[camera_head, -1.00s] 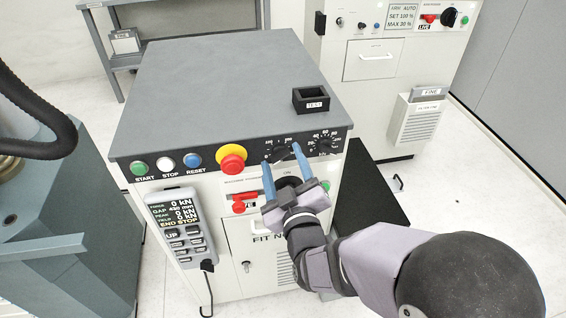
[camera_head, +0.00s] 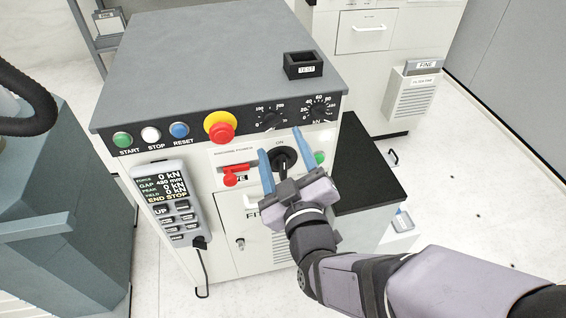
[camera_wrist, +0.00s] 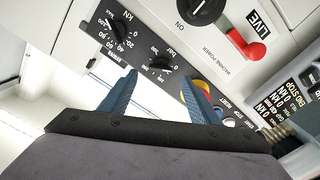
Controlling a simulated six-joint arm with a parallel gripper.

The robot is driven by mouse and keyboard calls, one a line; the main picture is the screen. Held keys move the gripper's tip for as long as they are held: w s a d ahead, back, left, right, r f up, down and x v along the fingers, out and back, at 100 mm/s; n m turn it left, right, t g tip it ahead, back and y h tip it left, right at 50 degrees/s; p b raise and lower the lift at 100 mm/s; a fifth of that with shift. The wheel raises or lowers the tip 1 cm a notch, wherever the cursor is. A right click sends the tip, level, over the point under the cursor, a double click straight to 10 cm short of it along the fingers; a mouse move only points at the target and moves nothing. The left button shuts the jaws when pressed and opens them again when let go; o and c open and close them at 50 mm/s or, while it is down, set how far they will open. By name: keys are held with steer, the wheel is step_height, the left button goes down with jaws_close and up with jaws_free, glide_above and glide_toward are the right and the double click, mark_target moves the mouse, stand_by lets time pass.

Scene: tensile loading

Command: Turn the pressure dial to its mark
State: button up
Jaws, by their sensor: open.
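The pressure dial (camera_head: 270,121), a black knob with a scale marked in bar, is on the black panel strip right of the red emergency button. It also shows upside down in the wrist view (camera_wrist: 160,64). I cannot make out its target mark. My gripper (camera_head: 281,141) is open and empty, in front of the cabinet. Its blue fingers appear just below the dial in the head view, on either side of the black power switch. The wrist view shows the gripper (camera_wrist: 157,88) with its fingers spread and the dial beyond the gap between them. No contact is visible.
A similar kN dial (camera_head: 318,109) is just right of the pressure dial. The black power switch (camera_head: 283,158) and red lever (camera_head: 232,178) are below. The emergency button (camera_head: 220,128) is left. A small black box (camera_head: 304,66) stands on the cabinet top.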

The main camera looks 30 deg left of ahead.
steer(key=shift+s+d+f+b, duration=0.1)
steer(key=shift+s+d+b, duration=0.3)
steer(key=shift+b, duration=0.3)
